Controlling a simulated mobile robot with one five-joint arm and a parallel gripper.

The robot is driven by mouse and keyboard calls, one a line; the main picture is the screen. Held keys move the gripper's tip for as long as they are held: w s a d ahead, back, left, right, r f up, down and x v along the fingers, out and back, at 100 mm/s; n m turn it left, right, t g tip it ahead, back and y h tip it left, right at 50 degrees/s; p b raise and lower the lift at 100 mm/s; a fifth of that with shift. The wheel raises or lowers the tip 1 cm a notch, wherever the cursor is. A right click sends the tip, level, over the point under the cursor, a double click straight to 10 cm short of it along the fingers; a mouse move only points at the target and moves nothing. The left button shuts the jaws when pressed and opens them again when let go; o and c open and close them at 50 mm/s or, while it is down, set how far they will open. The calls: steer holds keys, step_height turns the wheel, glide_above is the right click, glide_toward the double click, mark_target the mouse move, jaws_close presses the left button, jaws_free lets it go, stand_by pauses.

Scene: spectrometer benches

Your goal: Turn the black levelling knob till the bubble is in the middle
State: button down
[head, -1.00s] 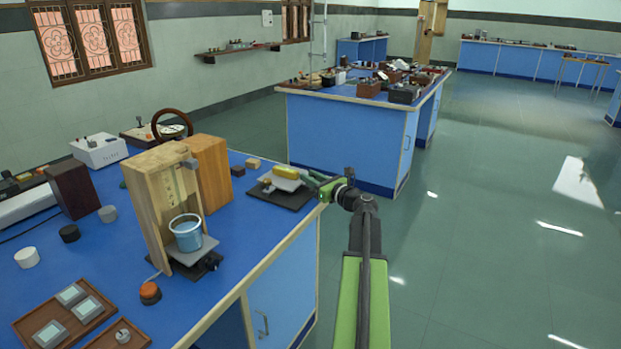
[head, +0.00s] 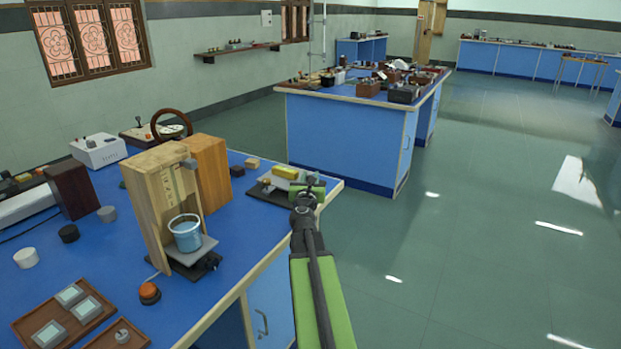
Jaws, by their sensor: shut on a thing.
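The levelling stand is on the right end of the near blue bench. It has a dark base (head: 263,194), a pale plate (head: 282,185) and a yellow level (head: 286,173) on top. The bubble is too small to make out. My green and black gripper (head: 308,187) is at the right end of the stand, seen from behind. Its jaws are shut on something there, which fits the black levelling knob. The gripper and wrist hide the knob itself.
A wooden stand (head: 155,200) with a blue cup (head: 186,234) is left of the levelling stand. Small wooden blocks (head: 252,163) lie behind. The bench's right edge (head: 318,205) runs under my arm. Open floor (head: 460,230) is to the right.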

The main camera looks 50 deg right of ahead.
steer(key=shift+m+g+h, duration=0.5)
steer(key=shift+g, duration=0.2)
steer(key=c, duration=1.2)
jaws_free()
steer(key=shift+o, duration=0.2)
